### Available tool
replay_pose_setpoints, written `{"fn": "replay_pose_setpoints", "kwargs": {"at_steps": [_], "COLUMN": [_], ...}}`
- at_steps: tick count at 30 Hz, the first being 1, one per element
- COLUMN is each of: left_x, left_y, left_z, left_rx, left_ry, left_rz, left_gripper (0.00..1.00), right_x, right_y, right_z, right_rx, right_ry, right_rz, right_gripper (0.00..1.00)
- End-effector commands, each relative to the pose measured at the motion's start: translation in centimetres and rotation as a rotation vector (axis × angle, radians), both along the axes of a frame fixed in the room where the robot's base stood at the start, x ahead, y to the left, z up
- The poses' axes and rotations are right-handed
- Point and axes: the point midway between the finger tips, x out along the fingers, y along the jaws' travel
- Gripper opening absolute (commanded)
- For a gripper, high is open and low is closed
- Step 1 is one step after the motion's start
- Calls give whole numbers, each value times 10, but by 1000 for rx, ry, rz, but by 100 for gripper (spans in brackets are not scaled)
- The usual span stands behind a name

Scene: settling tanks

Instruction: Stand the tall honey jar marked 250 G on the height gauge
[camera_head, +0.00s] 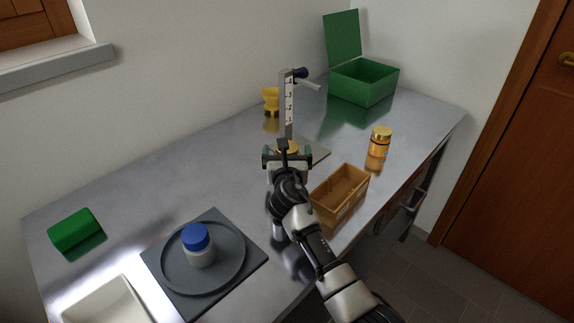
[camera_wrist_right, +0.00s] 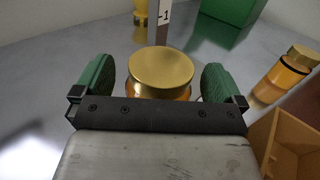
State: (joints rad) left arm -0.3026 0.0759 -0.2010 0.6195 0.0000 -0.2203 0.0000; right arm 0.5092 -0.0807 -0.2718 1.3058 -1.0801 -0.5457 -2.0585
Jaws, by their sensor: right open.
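Another gold-lidded amber jar (camera_head: 380,142) stands to the right. No 250 G mark is readable. My left gripper is out of view.
A wooden box (camera_head: 341,194) stands close right of my right arm. A green open box (camera_head: 364,81) and a yellow cup-like item (camera_head: 271,100) are behind. A white jar with blue lid (camera_head: 198,245) stands on a dark round tray (camera_head: 178,278). A green block (camera_head: 76,230) lies left.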

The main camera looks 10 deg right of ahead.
Motion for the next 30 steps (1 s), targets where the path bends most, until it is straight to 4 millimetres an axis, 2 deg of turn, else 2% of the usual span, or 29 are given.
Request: {"fn": "replay_pose_setpoints", "kwargs": {"at_steps": [3, 10, 24, 30], "left_x": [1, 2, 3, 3], "left_y": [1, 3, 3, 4], "left_z": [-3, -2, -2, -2], "left_rx": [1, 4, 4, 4], "left_ry": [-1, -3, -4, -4], "left_rz": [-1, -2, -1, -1], "left_gripper": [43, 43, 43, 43], "right_x": [10, 11, 11, 11], "right_y": [-2, -2, -2, -2], "right_z": [0, 0, 2, 2], "right_rx": [0, 0, -1, -1], "right_ry": [0, 0, -3, -3], "right_rz": [0, 0, 1, 0], "right_gripper": [100, 100, 30, 28]}}
